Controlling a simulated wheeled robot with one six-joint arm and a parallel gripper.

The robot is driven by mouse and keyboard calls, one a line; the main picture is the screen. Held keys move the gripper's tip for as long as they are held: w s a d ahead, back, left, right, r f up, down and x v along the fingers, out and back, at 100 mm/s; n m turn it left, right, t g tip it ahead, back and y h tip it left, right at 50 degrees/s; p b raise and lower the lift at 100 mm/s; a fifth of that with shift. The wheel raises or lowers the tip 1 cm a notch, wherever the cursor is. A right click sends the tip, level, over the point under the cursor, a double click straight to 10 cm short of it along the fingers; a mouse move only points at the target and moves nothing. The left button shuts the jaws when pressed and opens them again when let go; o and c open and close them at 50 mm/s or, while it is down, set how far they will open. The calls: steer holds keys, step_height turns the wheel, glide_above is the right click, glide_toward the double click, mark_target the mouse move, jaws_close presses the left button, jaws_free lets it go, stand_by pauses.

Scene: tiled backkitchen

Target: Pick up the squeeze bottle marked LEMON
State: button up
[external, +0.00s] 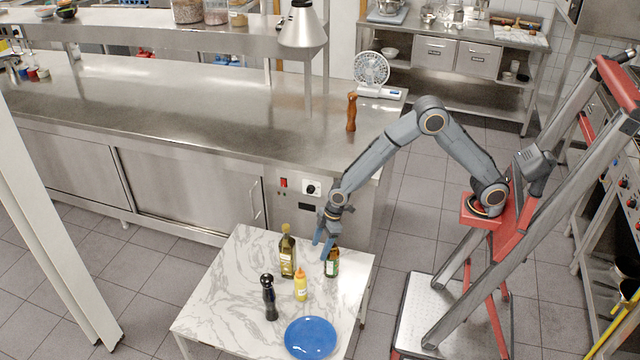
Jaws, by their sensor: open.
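A small yellow squeeze bottle (301,287) stands upright on the marble-topped table (222,295). Its marking is too small to read. My gripper (322,248) is open, with its fingers pointing down. In the picture it shows above and to the right of the yellow bottle, right by the top of a dark bottle with a green label (332,265). I cannot tell whether the fingers touch that dark bottle or are apart from it. Nothing shows held between the fingers.
A tall oil bottle (287,256) stands behind the yellow bottle, and a black pepper mill (269,298) stands to its left. A blue plate (310,338) lies at the table's front. The left part of the table is bare. A steel counter (200,110) runs behind.

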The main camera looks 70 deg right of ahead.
mark_target(301, 281)
steer(key=shift+n+y, duration=0.3)
steer(key=shift+n, duration=0.6)
steer(key=shift+w+a+f, duration=0.65)
steer(key=shift+a+f, duration=0.4)
steer(key=shift+a, duration=0.45)
steer(key=shift+w+a+f, duration=0.65)
steer(key=shift+a+f, duration=0.35)
steer(key=shift+a, duration=0.5)
steer(key=shift+w+a+f, duration=0.65)
steer(key=shift+a+f, duration=0.4)
steer(key=shift+a, duration=0.45)
steer(key=x, duration=0.1)
steer(key=p+x, duration=0.1)
steer(key=x, duration=0.1)
steer(key=shift+s+a+f+p, duration=0.2)
steer(key=shift+a+f+p, duration=0.1)
steer(key=shift+f, duration=0.1)
steer(key=shift+w+a+f, duration=0.15)
steer(key=shift+w+f, duration=0.1)
steer(key=shift+f, duration=0.4)
